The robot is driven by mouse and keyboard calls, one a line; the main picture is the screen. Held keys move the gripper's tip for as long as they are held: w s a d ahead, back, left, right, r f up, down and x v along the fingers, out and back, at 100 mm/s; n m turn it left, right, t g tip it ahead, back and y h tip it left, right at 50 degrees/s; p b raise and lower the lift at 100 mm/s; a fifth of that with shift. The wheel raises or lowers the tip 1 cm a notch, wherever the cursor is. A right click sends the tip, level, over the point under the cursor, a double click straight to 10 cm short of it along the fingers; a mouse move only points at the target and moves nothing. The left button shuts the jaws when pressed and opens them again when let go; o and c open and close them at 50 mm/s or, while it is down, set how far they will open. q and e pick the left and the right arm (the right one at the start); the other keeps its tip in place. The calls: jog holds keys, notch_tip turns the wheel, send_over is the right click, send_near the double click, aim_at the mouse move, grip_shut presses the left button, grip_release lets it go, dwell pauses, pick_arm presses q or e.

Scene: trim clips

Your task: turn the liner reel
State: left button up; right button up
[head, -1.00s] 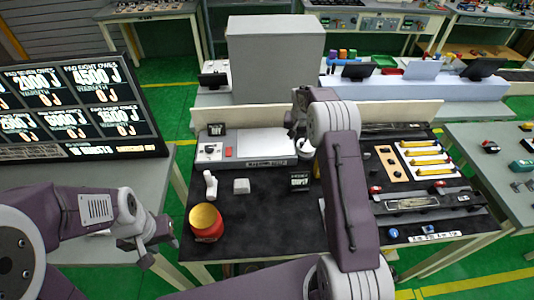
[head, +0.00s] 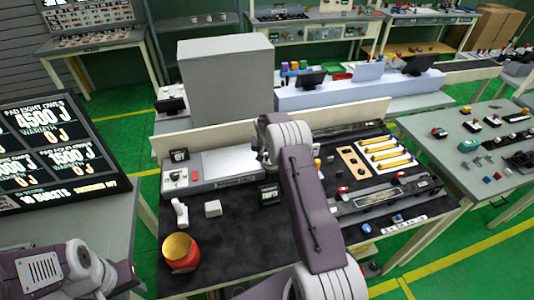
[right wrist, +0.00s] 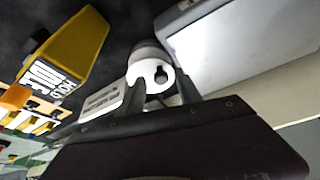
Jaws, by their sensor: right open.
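A white roll with a dark hole in its end face (right wrist: 148,76), seemingly the liner reel, sits between the two fingers of my right gripper (right wrist: 160,88) in the right wrist view. The fingers are open, one on each side of the roll. I cannot tell whether they touch it. In the head view my right arm reaches over the bench and largely hides the roll and the fingers. My left gripper (head: 122,278) is low at the left; its fingers are unclear.
A yellow block with lettering (right wrist: 70,50) stands beside the roll in the right wrist view. A white-topped machine (head: 228,163) is at the back of the dark bench.

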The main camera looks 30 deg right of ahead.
jog(key=shift+s+a+r, duration=0.1)
jog(key=shift+a+r, duration=0.05)
jog(key=shift+a, duration=0.05)
jog(key=c, duration=0.4)
grip_shut()
jog(key=shift+s+n, duration=0.15)
jog(key=shift+n, duration=0.25)
